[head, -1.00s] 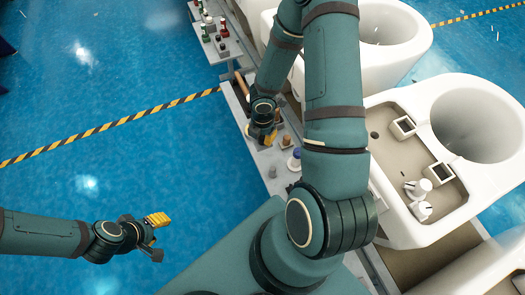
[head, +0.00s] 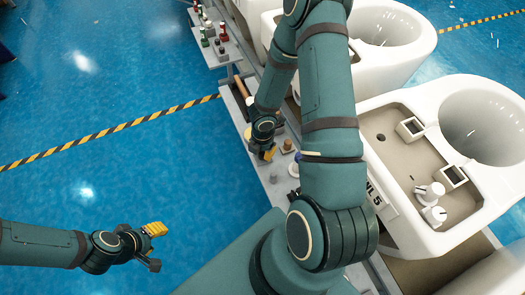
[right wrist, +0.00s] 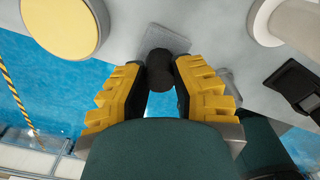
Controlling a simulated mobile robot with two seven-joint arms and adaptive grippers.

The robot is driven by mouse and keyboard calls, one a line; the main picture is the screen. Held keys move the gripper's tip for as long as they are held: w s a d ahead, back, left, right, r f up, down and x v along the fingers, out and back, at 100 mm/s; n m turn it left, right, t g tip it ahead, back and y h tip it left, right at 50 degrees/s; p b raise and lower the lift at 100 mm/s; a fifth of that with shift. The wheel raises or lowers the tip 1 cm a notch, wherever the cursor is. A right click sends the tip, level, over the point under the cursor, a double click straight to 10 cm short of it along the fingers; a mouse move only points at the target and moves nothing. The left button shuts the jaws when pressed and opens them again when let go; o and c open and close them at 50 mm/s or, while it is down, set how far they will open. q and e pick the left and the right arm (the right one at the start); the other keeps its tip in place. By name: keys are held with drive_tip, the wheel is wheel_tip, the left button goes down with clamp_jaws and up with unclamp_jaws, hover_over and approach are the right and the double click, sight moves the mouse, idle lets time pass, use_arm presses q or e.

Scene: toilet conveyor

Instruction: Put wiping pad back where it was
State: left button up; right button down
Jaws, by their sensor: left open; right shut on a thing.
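The wiping pad (right wrist: 165,40) shows in the right wrist view as a grey, flat square with a dark round handle (right wrist: 159,66). My right gripper (right wrist: 160,78) is shut on the handle, with one yellow finger on each side. The pad is over or on the grey shelf; I cannot tell whether it touches. In the head view my right gripper (head: 264,152) is low over the narrow grey shelf (head: 256,168), and the pad is hard to make out there. My left gripper (head: 156,247) is open and empty over the blue floor.
White toilets (head: 462,135) stand in a row to the right of the shelf. Small knobs and a brown-topped item (head: 287,145) stand near my right gripper. A second shelf (head: 222,50) with red and green bottles is farther back. In the wrist view, a yellow disc (right wrist: 62,22) is at upper left.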

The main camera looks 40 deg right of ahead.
drive_tip(key=c, duration=0.9)
unclamp_jaws()
wheel_tip(320, 180, up, 11)
drive_tip(key=p, duration=0.7)
drive_tip(key=s+a+m+t+y, duration=0.1)
drive_tip(key=a+m+y, duration=0.1)
drive_tip(key=a+m, duration=0.9)
drive_tip(key=s+a+m+y, duration=0.1)
drive_tip(key=s+a+m, duration=0.1)
drive_tip(key=a+m, duration=0.9)
drive_tip(key=shift+s+m+t+y, duration=0.15)
drive_tip(key=shift+m+t+y, duration=0.25)
